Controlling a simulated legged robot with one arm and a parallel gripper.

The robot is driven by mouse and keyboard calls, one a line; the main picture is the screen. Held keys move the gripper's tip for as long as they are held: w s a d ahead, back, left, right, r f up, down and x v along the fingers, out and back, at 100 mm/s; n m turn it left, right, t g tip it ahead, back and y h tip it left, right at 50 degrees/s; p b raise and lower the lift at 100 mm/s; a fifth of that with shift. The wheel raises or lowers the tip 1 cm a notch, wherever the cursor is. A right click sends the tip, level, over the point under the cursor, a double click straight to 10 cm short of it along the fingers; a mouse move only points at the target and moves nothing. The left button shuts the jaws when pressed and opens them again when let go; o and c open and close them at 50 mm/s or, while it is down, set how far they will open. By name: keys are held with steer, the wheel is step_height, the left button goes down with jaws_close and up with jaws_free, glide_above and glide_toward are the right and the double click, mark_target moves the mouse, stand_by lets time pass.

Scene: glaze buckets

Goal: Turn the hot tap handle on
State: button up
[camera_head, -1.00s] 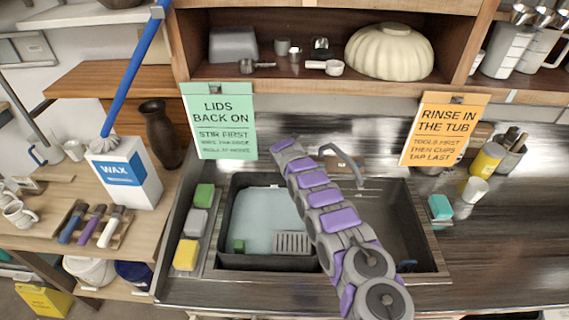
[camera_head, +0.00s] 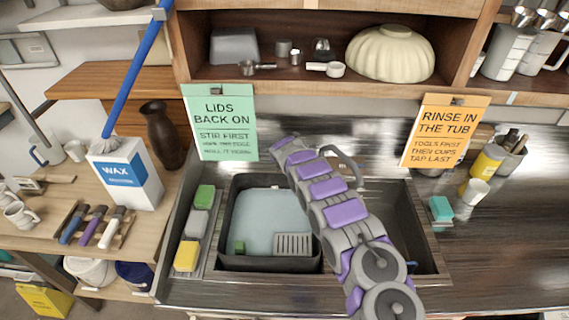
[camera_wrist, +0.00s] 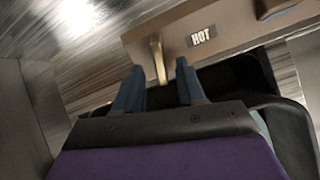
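The hot tap handle (camera_wrist: 157,58) is a brass-coloured lever in the wrist view, hanging from a tan plate beside a HOT label (camera_wrist: 202,36). My gripper (camera_wrist: 158,72) is open, its two blue-grey fingers apart. In the wrist picture the lever's lower end lies between the fingertips, nearer the left one; I cannot tell whether they touch. In the head view my arm reaches over the sink toward the grey curved spout (camera_head: 346,163), and the arm hides the handle and the gripper's fingers.
The sink (camera_head: 400,225) holds a dark tub (camera_head: 285,263) of water on its left side. Sponges (camera_head: 203,197) line a tray left of the sink. A green LIDS BACK ON sign (camera_head: 220,122) and an orange RINSE IN THE TUB sign (camera_head: 444,130) hang from the shelf above.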

steer(key=p+v, duration=0.2)
steer(key=v, duration=1.2)
steer(key=shift+s+r, duration=0.1)
stand_by(0.3)
steer(key=s+d+r+m+g+h+b, duration=0.2)
steer(key=s+d+r+m, duration=0.3)
steer(key=s+d+m, duration=0.4)
steer(key=s+d+r+m+g+h+b, duration=0.1)
steer(key=s+d+r+m+g+b, duration=0.1)
steer(key=s+d+r+m, duration=0.65)
steer(key=s+f+m+g+y+b, duration=0.1)
steer(key=s+m, duration=0.6)
steer(key=s, duration=1.4)
steer(key=s+f+m+g+y+b, duration=0.2)
steer(key=s+m, duration=0.6)
steer(key=s, duration=1.2)
step_height(320, 180, down, 3)
steer(key=shift+s+a+r+g+b, duration=0.25)
steer(key=shift+s+g+b, duration=0.15)
steer(key=shift+g+b, duration=0.55)
